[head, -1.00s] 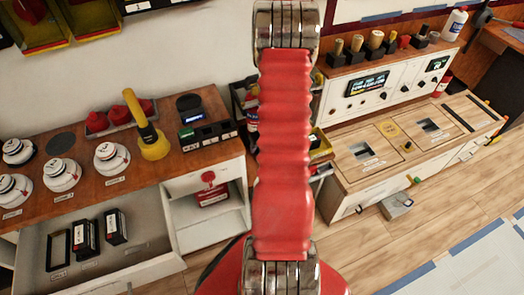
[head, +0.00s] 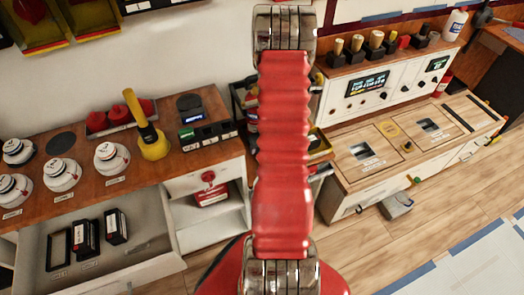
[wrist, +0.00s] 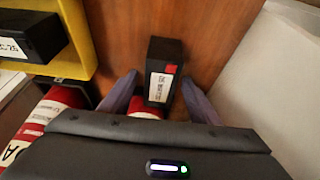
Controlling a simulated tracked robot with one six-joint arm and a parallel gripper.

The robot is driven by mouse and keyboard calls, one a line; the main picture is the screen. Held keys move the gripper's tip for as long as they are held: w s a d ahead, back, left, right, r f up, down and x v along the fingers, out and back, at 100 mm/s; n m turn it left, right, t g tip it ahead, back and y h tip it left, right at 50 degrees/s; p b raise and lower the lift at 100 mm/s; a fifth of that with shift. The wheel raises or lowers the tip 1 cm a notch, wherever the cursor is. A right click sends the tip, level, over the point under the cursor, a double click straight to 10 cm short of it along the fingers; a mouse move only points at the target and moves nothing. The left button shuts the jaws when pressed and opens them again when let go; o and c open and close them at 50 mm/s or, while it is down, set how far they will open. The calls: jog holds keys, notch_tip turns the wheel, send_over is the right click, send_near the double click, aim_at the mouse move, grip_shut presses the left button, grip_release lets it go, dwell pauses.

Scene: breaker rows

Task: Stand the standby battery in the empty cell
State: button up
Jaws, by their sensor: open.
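A black box-shaped battery (wrist: 167,62) with a white label and a red mark stands on a brown wooden surface in the wrist view. I cannot read its label well enough to tell whether it is the standby battery. My gripper (wrist: 158,88) is open, with one finger on each side of the battery's near part; contact is unclear. In the head view my gripper is not visible. An open drawer at the lower left holds an empty black frame (head: 59,250), perhaps the empty cell, beside two black boxes (head: 86,239) and (head: 116,226) with white labels.
A yellow bin (wrist: 77,38) with a black labelled box stands close left of my gripper, above red-and-white cylinders. A pale panel (wrist: 260,72) rises at right. In the head view, a yellow torch-like tool (head: 150,138) and white round devices (head: 62,172) stand on the bench.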

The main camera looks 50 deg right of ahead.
jog(key=shift+f, duration=0.25)
dwell(0.4)
grip_shut()
dwell(0.5)
